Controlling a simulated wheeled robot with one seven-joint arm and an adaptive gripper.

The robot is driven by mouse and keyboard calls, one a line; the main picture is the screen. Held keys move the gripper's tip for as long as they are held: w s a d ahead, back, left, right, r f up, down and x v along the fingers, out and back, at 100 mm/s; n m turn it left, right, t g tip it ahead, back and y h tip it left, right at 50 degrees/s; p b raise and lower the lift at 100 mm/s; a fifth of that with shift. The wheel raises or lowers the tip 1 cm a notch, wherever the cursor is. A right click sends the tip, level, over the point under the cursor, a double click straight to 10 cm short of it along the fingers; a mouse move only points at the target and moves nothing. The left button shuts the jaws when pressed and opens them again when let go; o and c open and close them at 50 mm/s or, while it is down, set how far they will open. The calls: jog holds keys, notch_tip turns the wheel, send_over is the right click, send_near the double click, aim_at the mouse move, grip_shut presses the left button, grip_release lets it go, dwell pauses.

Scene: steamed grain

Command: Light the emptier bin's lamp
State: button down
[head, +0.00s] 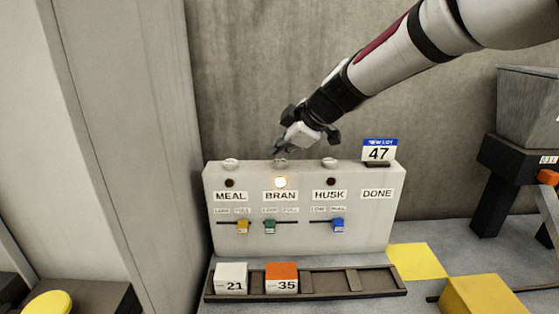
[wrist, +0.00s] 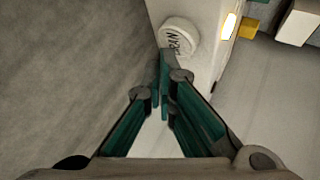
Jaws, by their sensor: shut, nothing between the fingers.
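A white panel (head: 310,245) has columns labelled MEAL, BRAN, HUSK and DONE. White buttons for MEAL (head: 231,163), BRAN (head: 281,162) and HUSK (head: 329,162) sit on its top. The BRAN lamp (head: 280,182) glows; the MEAL lamp (head: 229,183) and HUSK lamp (head: 331,182) are dark. The yellow slider (head: 243,227) is at its track's right, the green slider (head: 270,227) toward the left, the blue slider (head: 338,225) toward the right. My gripper (head: 278,151) is shut and empty at the BRAN button. The wrist view shows the BRAN button (wrist: 180,37) beyond the fingertips (wrist: 162,62); contact is unclear.
A "47" card (head: 379,151) stands on the panel's right top. A dark rack (head: 330,282) in front holds a white block (head: 231,278) marked 21 and an orange block (head: 282,277) marked 35. A yellow patch and yellow block (head: 483,296) lie right. A wall stands behind.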

aim_at(279, 163)
jog(key=shift+r+p, duration=0.85)
jog(key=shift+r, duration=1.95)
jog(key=shift+s, duration=0.15)
jog(key=s+d+f+m+g+h, duration=0.1)
jog(key=s+d+m, duration=0.4)
jog(key=s, duration=0.7)
jog(key=s+d+f+m+h, duration=0.3)
jog(key=s+d+m, duration=0.3)
jog(key=s, duration=0.7)
jog(key=s+d+f+m+g+h, duration=0.1)
jog(key=s+d+m, duration=0.5)
jog(key=s, duration=0.7)
jog(key=shift+d+f+g+h, duration=0.3)
jog(key=shift+d+f+h, duration=0.35)
jog(key=shift+f, duration=0.25)
